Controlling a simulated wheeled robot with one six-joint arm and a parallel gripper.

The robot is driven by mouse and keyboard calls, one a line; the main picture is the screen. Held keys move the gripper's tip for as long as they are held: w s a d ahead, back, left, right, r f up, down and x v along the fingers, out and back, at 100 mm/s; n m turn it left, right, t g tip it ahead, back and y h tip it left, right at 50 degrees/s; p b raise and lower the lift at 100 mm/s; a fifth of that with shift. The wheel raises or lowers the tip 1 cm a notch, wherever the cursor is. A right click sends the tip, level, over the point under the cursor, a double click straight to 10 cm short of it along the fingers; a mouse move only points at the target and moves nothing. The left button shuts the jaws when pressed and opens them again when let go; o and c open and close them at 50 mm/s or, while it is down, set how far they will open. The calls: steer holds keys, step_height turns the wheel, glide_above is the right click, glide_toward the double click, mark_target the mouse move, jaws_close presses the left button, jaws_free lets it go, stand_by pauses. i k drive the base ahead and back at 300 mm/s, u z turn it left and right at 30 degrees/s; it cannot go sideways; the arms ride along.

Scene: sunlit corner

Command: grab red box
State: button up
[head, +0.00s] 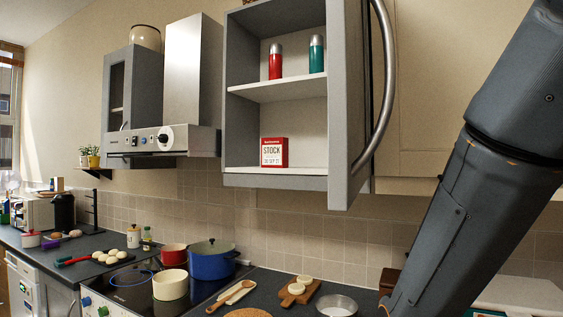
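A small red box (274,153) with a white front label reading "STOCK" stands upright on the bottom shelf of an open wall cabinet (276,177). It sits left of the shelf's middle, and nothing covers its front. The cabinet door stands open at the right, with a long curved metal handle (385,90). My dark arm crosses the right side of the head view, well right of the cabinet. My gripper is outside the picture, so its state does not show.
A red shaker (275,61) and a teal shaker (316,54) stand on the upper shelf. The open door edges the cabinet's right side. Below are a hob with a blue pot (211,263), a cream pot (170,285) and a red pot (174,255). A range hood (185,140) hangs left.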

mark_target(274, 150)
steer(key=z, duration=2.55)
steer(key=k, duration=2)
steer(key=u, duration=2.4)
steer(key=i, duration=1.2)
steer(key=u, duration=0.05)
